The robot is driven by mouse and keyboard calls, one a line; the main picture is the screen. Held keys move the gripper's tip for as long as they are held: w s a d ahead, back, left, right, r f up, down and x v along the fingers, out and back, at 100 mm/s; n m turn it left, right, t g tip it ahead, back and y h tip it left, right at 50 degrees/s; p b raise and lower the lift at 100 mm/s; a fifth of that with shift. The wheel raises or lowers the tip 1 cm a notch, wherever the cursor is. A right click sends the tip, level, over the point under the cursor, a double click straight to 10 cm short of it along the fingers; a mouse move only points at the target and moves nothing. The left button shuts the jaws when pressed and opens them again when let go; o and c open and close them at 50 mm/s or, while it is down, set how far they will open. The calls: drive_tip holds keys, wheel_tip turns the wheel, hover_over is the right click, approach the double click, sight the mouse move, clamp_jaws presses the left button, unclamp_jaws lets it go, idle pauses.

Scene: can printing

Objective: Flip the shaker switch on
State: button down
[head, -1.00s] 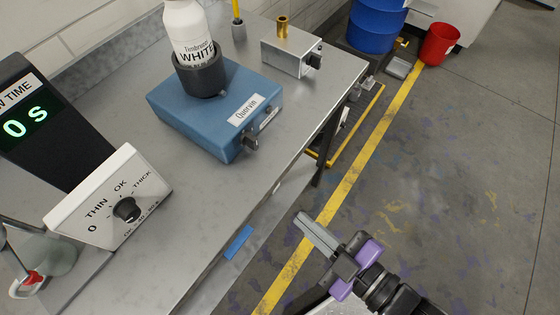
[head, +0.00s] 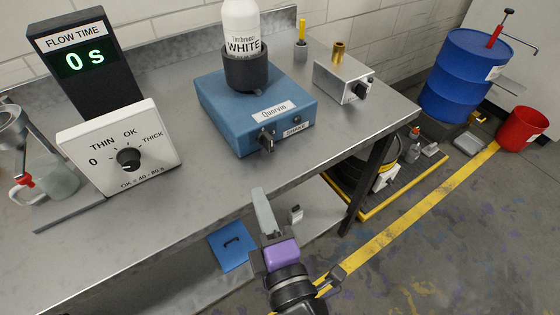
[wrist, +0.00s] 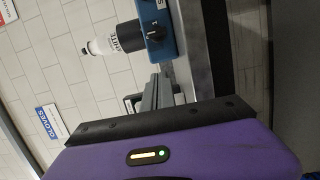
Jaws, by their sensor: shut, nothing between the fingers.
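The shaker is a blue box (head: 258,102) labelled "Quorvin" on the metal bench. Its black switch (head: 265,142) is on the front face, left of a small "SHAKE" label; it also shows in the wrist view (wrist: 155,33). A white bottle (head: 241,28) marked "WHITE" stands in the dark cup (head: 247,72) on the shaker. My gripper (head: 260,193) is shut and empty, in front of the bench edge and below the switch, apart from it. In the wrist view the grey fingers (wrist: 157,92) point toward the shaker side.
A dial box (head: 121,148) and a flow-time display (head: 86,62) reading 0 s stand on the left. A metal box (head: 343,82) with a brass cup is right of the shaker.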

sight(269, 143)
drive_tip(key=shift+r, duration=0.1)
idle(0.3)
drive_tip(key=shift+w, duration=0.15)
drive_tip(key=p+x, duration=0.1)
drive_tip(key=x, duration=0.8)
drive_tip(key=shift+w+a, duration=0.15)
drive_tip(key=shift+w, duration=0.15)
drive_tip(key=shift+w+d+r+p, duration=0.1)
drive_tip(key=shift+w+d+p, duration=0.25)
drive_tip(key=shift+d+p, duration=0.15)
drive_tip(key=shift+w+d+p, duration=0.35)
drive_tip(key=shift+d, duration=0.2)
drive_tip(key=shift+w+d, duration=0.45)
drive_tip(key=shift+d, duration=0.15)
